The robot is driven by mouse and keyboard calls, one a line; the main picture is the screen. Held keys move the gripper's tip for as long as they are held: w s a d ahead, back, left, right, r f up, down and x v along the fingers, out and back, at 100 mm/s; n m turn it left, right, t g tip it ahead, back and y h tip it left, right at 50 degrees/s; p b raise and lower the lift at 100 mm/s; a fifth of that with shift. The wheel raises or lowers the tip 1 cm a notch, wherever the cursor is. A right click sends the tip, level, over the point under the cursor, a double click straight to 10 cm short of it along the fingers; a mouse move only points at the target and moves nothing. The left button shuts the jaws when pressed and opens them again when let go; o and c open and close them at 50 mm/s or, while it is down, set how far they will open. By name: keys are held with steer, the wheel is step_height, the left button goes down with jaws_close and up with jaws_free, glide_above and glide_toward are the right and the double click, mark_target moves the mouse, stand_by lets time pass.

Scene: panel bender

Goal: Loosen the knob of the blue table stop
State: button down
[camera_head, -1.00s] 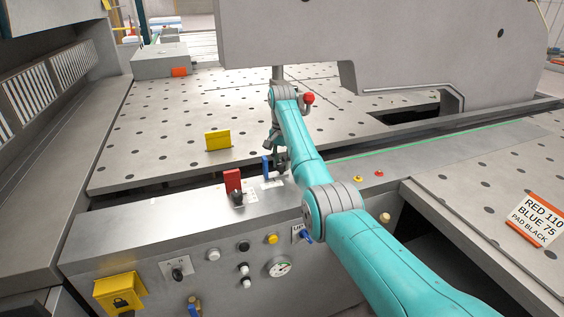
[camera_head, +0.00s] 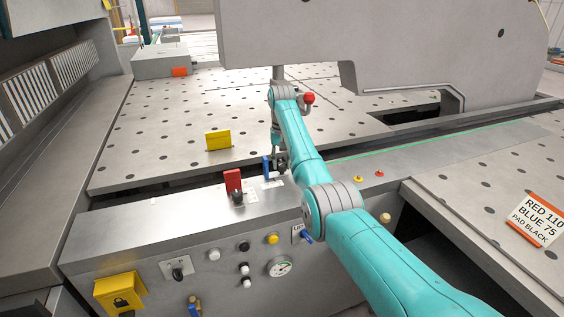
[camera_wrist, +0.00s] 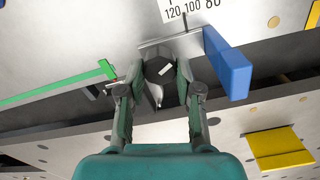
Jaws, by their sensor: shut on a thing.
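The blue table stop (camera_head: 265,167) stands upright on the front rail in the head view. In the wrist view its blue plate (camera_wrist: 228,66) is just right of my gripper. My gripper (camera_wrist: 160,82) is shut on the stop's dark round knob (camera_wrist: 159,67), with one finger on each side of it. The knob has a pale mark on its face. In the head view my gripper (camera_head: 280,162) is just right of the blue plate and hides the knob.
A red stop (camera_head: 232,181) with a black knob (camera_head: 237,196) stands close left on the rail. A yellow plate (camera_head: 218,140) stands on the perforated table. A green strip (camera_wrist: 65,85) lies left of the gripper in the wrist view. A printed scale (camera_wrist: 190,12) lies beyond the knob.

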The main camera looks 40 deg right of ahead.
mark_target(281, 163)
steer(key=n, duration=0.6)
steer(key=shift+a, duration=0.1)
steer(key=n, duration=0.5)
steer(key=shift+n, duration=0.4)
steer(key=shift+a, duration=0.1)
steer(key=c, duration=0.8)
jaws_free()
steer(key=shift+r, duration=3.7)
